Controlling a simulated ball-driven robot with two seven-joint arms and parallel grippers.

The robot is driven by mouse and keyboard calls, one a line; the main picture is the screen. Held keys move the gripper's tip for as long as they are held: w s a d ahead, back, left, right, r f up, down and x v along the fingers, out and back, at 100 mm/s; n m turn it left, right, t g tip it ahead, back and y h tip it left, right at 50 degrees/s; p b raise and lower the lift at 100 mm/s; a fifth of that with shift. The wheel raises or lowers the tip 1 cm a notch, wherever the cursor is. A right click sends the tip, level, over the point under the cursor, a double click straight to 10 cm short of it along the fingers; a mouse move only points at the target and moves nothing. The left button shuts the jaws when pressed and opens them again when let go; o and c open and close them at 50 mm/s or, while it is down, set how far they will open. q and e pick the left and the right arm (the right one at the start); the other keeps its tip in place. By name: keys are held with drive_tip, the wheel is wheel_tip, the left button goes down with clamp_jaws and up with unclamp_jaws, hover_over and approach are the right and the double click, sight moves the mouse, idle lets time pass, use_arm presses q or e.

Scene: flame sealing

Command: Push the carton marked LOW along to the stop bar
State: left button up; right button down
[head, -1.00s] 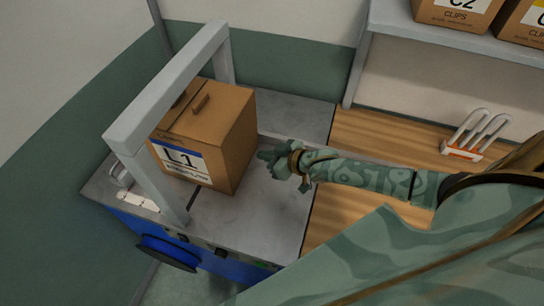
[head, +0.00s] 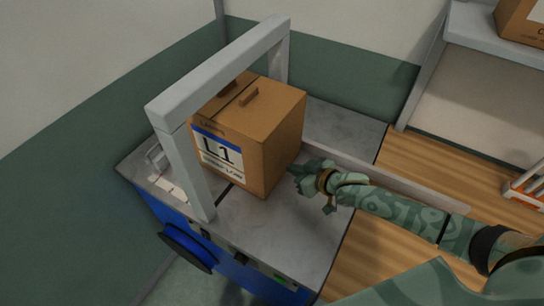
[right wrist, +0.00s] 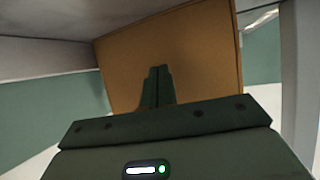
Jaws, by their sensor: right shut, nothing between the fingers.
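The brown carton (head: 255,130) stands upright on the grey machine top, partly under the grey arch. Its label reads L1; the smaller print below is too small to read surely. My right gripper (head: 297,172) is shut and empty, at the carton's right side. In the right wrist view its closed fingers (right wrist: 157,88) point at the carton's plain brown face (right wrist: 200,55); whether they touch it I cannot tell. I cannot surely pick out the stop bar; the far left of the machine top is partly hidden by the arch. My left gripper is not in view.
The grey arch (head: 225,70) spans the machine top (head: 285,235), its near post close to the carton's label. A low rail (head: 400,185) runs along the right edge behind my forearm. A wooden bench and a shelf with a carton (head: 522,20) lie to the right.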

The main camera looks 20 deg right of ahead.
sight(281, 162)
drive_tip(key=shift+w+a+b, duration=0.2)
drive_tip(key=shift+w+a, duration=0.7)
drive_tip(key=shift+w, duration=0.15)
drive_tip(key=shift+w+a+b, duration=0.15)
drive_tip(key=shift+w+a, duration=0.7)
drive_tip(key=shift+w, duration=0.2)
drive_tip(key=shift+s+d+r+p, duration=0.15)
drive_tip(key=shift+s+d+p, duration=1.1)
drive_tip(key=shift+s+d, duration=0.8)
drive_tip(key=shift+s, duration=0.25)
